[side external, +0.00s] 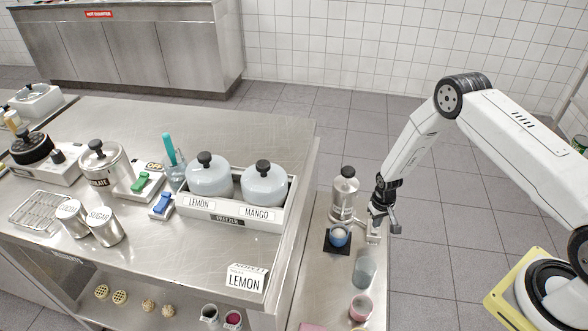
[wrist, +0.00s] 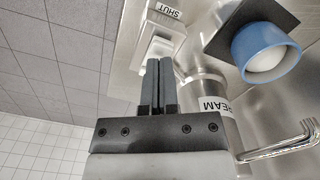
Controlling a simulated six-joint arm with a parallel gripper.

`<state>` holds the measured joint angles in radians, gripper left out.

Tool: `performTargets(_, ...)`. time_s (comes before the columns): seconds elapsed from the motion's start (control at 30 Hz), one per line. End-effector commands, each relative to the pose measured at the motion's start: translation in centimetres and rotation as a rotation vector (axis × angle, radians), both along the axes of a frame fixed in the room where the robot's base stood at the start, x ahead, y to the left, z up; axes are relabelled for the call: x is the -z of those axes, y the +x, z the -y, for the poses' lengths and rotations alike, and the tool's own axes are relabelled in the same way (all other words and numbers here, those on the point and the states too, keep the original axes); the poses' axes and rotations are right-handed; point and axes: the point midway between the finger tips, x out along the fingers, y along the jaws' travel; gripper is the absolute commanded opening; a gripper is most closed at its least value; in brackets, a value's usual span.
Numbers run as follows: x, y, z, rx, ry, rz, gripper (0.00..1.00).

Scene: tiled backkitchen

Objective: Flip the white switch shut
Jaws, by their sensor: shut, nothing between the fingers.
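The white switch (wrist: 160,46) is in the upper middle of the wrist view, on a pale base with a "SHUT" label (wrist: 165,10) at its far end. In the side view its small white housing (side external: 373,238) shows below my gripper, partly hidden. My gripper (wrist: 159,61) is shut and empty, its two grey fingers side by side. The fingertips are right at the near edge of the white switch; I cannot tell whether they touch it. In the side view my gripper (side external: 376,222) is just above the switch, right of the metal canister.
The metal canister (side external: 344,190) has a label ending in "REAM" (wrist: 214,106). A blue cup (side external: 339,236) with white contents stands on a dark square mat (side external: 328,249). A clear glass (side external: 364,270) and a pink-filled glass (side external: 361,306) stand nearer. Open floor lies to the right.

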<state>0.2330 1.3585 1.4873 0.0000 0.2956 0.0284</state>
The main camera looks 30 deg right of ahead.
Motion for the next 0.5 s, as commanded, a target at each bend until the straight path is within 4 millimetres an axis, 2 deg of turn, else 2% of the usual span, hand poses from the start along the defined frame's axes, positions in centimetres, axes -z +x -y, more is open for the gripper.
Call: performTargets(0.5, 0.58, -0.03, -0.01, 0.0, 0.0, -0.001, 0.0)
